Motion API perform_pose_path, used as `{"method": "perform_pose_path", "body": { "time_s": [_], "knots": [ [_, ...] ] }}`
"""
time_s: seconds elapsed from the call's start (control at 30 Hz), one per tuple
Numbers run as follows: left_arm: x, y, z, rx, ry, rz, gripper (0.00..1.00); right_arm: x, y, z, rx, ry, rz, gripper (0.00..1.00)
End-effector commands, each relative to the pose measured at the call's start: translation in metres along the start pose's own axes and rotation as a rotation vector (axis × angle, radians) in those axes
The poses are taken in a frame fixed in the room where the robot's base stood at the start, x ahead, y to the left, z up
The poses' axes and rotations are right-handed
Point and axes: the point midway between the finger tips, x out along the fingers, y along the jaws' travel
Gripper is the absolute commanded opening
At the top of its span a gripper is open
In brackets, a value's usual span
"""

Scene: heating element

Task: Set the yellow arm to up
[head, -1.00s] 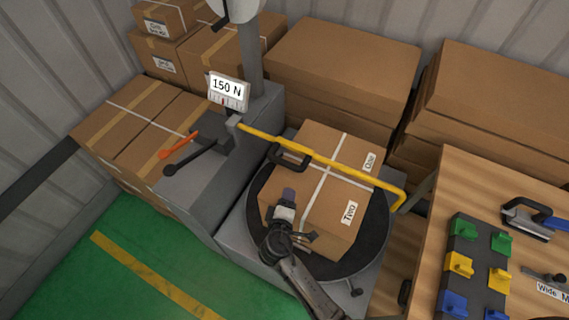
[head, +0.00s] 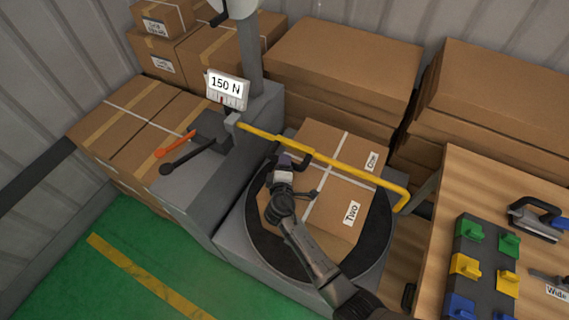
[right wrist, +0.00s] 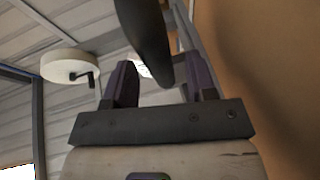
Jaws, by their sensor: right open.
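The yellow arm (head: 330,158) is a bent bar that reaches from the grey machine across the top of a taped cardboard box (head: 330,205). It lies low, close above the box. A black handle (head: 307,159) is fixed to the bar, and its dark grip (right wrist: 148,40) shows in the right wrist view. My right gripper (head: 286,162) is at the handle, over the left side of the box. In the right wrist view my right gripper (right wrist: 162,82) is open, with the handle between its two purple fingers. Whether they touch it is unclear. My left gripper is not in view.
The box stands on a black round turntable (head: 262,240). An orange lever (head: 176,144) and a black lever (head: 185,158) are on the grey machine, below a "150 N" sign (head: 226,88). A wooden table (head: 470,185) with coloured clips stands at the right.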

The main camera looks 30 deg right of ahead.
Motion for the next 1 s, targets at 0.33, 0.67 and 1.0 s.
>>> {"method": "perform_pose_path", "body": {
  "time_s": [0.33, 0.67, 1.0],
  "knots": [
    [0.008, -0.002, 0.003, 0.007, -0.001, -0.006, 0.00, 0.021, -0.001, 0.001, 0.000, -0.001, -0.001, 0.52],
    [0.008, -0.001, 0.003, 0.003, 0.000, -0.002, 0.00, 0.021, 0.000, 0.000, 0.001, -0.001, -0.001, 0.47],
    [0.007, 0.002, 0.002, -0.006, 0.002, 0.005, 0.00, 0.021, 0.000, 0.000, 0.001, -0.001, -0.001, 0.14]
  ]
}}
